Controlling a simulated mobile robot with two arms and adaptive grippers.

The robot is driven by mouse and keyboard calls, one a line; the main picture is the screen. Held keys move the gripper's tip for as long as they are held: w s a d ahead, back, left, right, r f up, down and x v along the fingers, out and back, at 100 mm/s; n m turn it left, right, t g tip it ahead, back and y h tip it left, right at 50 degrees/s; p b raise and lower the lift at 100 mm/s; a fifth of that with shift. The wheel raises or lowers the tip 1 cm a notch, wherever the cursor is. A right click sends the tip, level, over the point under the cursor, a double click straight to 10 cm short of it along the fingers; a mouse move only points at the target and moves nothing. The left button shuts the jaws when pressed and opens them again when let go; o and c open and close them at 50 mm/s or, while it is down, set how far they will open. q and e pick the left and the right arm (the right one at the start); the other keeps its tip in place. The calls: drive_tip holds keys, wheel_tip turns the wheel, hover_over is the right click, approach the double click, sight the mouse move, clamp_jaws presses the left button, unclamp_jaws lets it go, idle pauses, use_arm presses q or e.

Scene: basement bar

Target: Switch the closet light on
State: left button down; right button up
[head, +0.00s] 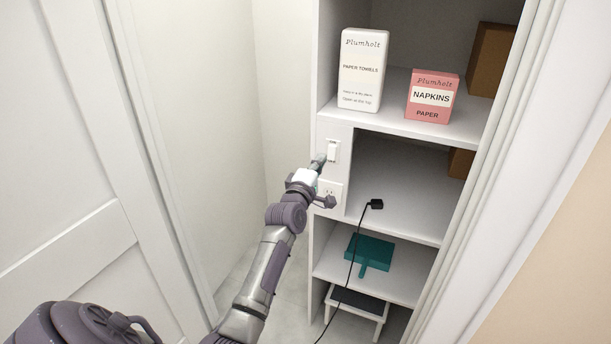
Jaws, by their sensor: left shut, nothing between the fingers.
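A white light switch (333,151) is mounted on the white panel at the left side of the closet shelves, above an outlet. My left gripper (319,160) is shut and empty. Its fingertips are at the lower left of the switch, very close to it; I cannot tell whether they touch. The gripper partly covers the panel. Whether the switch is up or down is too small to tell. My right gripper is not in view.
An outlet (329,192) sits just below the switch. Paper towels (362,70) and a napkin box (432,97) stand on the upper shelf. A teal dustpan-like object (369,250) lies lower, above a step stool (354,303).

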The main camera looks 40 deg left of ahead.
use_arm(q)
drive_tip(key=r+b+v, duration=0.1)
drive_tip(key=v, duration=0.6)
drive_tip(key=shift+r, duration=0.3)
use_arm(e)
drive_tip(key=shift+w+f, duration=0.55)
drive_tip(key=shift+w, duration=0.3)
use_arm(q)
drive_tip(key=shift+f, duration=0.1)
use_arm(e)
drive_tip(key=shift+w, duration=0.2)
